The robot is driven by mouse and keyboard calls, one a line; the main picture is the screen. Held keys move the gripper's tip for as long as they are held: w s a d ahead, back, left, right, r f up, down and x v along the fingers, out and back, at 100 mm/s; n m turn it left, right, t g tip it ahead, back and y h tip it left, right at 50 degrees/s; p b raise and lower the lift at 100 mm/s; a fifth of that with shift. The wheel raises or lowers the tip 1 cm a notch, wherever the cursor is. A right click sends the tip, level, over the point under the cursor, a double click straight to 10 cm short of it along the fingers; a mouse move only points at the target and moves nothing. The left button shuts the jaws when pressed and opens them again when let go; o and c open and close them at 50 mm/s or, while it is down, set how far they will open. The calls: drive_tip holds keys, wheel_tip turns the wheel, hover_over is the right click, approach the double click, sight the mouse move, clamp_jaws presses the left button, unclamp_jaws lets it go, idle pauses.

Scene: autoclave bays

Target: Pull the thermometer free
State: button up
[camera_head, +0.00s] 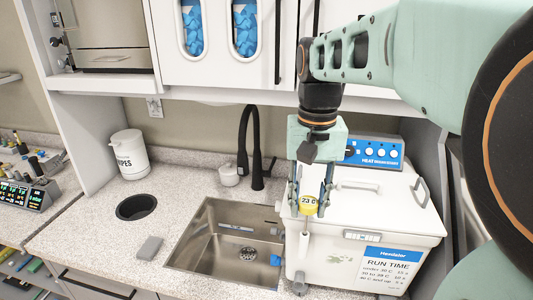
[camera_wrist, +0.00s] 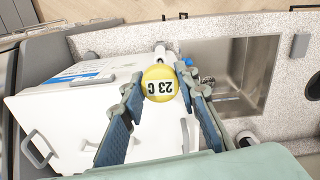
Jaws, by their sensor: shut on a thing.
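The thermometer (camera_head: 308,205) has a round yellow head reading "23 C" and a pale stem below it. It hangs upright at the left front side of the white heat bath (camera_head: 365,215), by the sink edge. My gripper (camera_head: 311,204) is shut on the thermometer's head, with one finger on each side. In the wrist view the yellow head (camera_wrist: 158,83) sits between the fingertips of my gripper (camera_wrist: 160,85). I cannot tell whether the stem still touches the bath.
A steel sink (camera_head: 225,240) with a black faucet (camera_head: 250,150) lies left of the bath. Cabinets (camera_head: 230,45) hang above.

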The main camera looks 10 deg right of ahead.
drive_tip(key=shift+r, duration=1.35)
